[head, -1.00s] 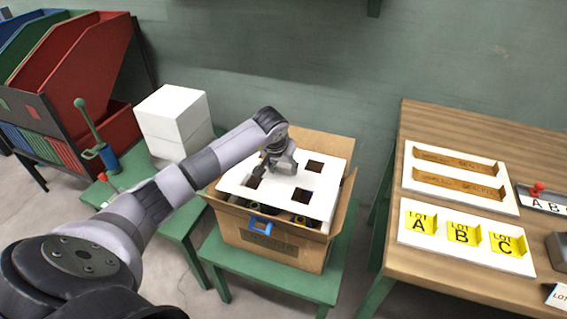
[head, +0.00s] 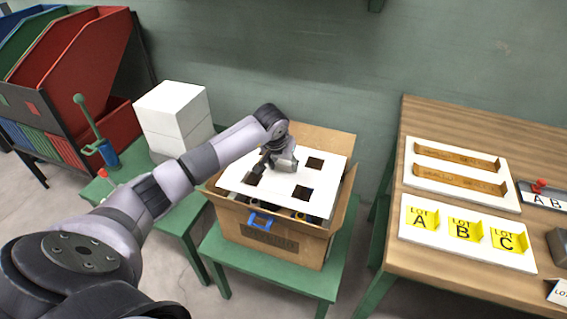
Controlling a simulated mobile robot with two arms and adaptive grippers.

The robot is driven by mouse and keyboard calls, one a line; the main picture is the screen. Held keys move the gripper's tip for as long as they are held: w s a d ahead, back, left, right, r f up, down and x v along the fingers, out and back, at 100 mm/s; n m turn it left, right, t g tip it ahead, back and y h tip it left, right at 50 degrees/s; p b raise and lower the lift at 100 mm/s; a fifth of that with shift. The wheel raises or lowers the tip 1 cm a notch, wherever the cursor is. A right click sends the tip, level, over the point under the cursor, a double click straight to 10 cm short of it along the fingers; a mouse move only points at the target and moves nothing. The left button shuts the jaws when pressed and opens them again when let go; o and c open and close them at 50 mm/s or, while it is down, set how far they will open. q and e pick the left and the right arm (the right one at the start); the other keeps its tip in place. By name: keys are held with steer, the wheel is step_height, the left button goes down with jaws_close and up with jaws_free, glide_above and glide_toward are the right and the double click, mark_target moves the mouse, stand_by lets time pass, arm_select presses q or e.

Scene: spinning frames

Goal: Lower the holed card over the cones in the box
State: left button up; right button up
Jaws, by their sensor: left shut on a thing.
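The holed card (head: 282,202) is a white sheet with square cut-outs, in the middle of the head view. It lies roughly level at the mouth of the open cardboard box (head: 290,249), between the raised flaps. Through the gap at the card's near edge, dark cone tops (head: 302,215) with coloured parts show inside the box; most of the cones are hidden under the card. Whether the card touches the cones I cannot tell. My right gripper is not in view.
The box stands on a green stool (head: 330,278). White blocks (head: 175,115) and a green-handled tool (head: 98,140) stand at left. A wooden table (head: 405,262) with label trays (head: 470,258) is at right.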

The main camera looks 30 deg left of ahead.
mark_target(283, 173)
arm_select(q)
steer(key=shift+f, duration=0.15)
steer(key=shift+b, duration=0.3)
steer(key=shift+f+b, duration=1.2)
steer(key=shift+f, duration=0.25)
steer(key=shift+a+f+b, duration=0.1)
steer(key=shift+f+b, duration=0.45)
steer(key=shift+f, duration=0.15)
steer(key=shift+f+b, duration=0.3)
steer(key=shift+f, duration=0.1)
